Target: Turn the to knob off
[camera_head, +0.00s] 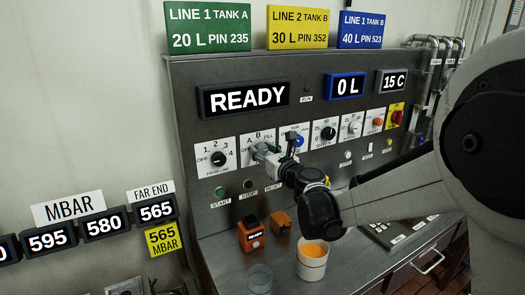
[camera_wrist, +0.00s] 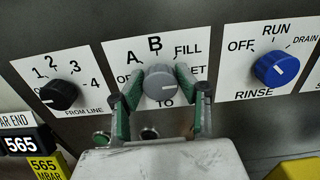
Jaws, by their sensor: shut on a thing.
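The TO knob (camera_wrist: 161,82) is a grey round knob on a white plate (camera_wrist: 120,52) marked A, B and FILL, with TO below it. The left label is partly covered and reads "OF"; the right one ends in "ET". A short light mark shows on the knob, pointing roughly right. My gripper (camera_wrist: 158,86) is shut on the knob, with one green-padded finger on its left side and one on its right. In the head view my gripper (camera_head: 262,152) reaches the same plate and largely hides the knob.
A black FROM LINE knob (camera_wrist: 59,94) is close on the left. A blue RINSE knob (camera_wrist: 277,69) is on the right. START (camera_head: 220,192) and STOP (camera_head: 248,184) buttons sit below. A white cup (camera_head: 313,264) with orange contents stands on the bench beneath my arm.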

